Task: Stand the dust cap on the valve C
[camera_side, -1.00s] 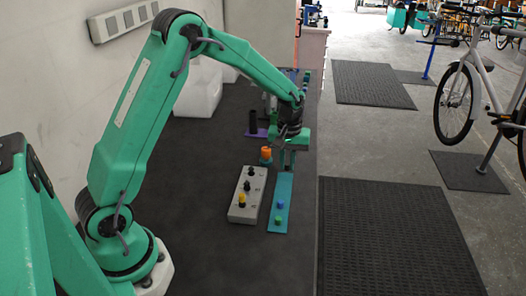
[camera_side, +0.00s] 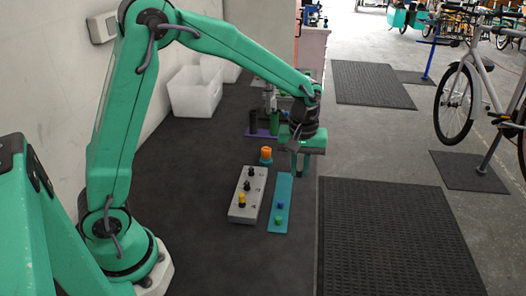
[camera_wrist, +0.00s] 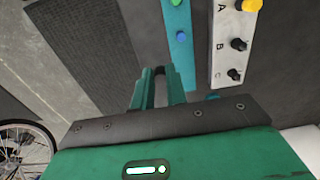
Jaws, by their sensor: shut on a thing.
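The grey valve block (camera_side: 236,213) stands on the dark bench, with valves marked A, B and C in the wrist view (camera_wrist: 217,55). Valve A carries a yellow cap (camera_wrist: 249,5). Valve B (camera_wrist: 238,43) and valve C (camera_wrist: 233,75) are dark and show no coloured cap. My gripper (camera_side: 299,172) is raised to the right of the block, near the far end of the teal strip. In the wrist view, its fingers (camera_wrist: 161,72) are shut on the dust cap, which is mostly hidden; only something dark shows between the tips.
The teal strip (camera_side: 283,190) holds a blue cap (camera_side: 280,206) and a green cap (camera_side: 278,219). An orange piece (camera_side: 266,153) stands behind the block. A purple board (camera_side: 257,134) with posts and a clear bin (camera_side: 193,96) lie farther back. The bench left of the block is clear.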

